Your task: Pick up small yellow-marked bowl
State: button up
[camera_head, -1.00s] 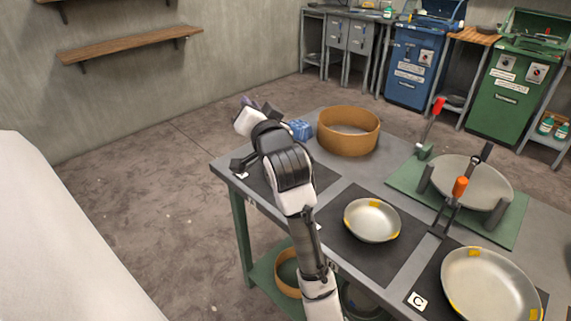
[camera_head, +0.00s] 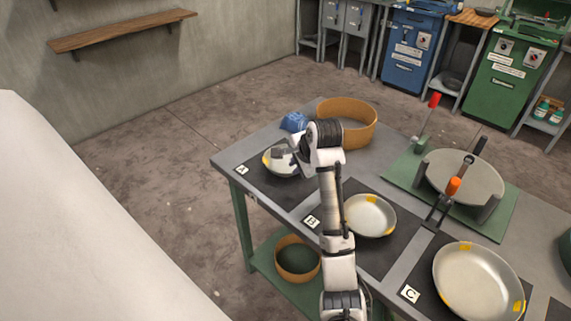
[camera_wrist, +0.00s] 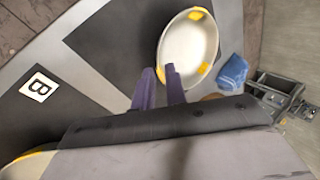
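The small yellow-marked bowl (camera_head: 270,161) sits on the black mat marked A, at the left end of the table, partly hidden by my gripper (camera_head: 281,153) in the head view. In the wrist view the bowl (camera_wrist: 188,45) is at the upper middle, pale inside with yellow patches on its rim.
A medium bowl (camera_head: 370,216) is on mat B and a large one (camera_head: 478,283) on mat C. A blue cloth-like item (camera_head: 293,122) and a wooden ring (camera_head: 362,112) stand behind mat A. A stand with orange-handled tools (camera_head: 465,176) is at right.

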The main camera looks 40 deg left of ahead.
aim_at(288, 175)
jog(key=shift+p+x, duration=0.95)
jog(key=shift+x, duration=2.4)
jog(key=shift+d, duration=0.15)
grip_shut()
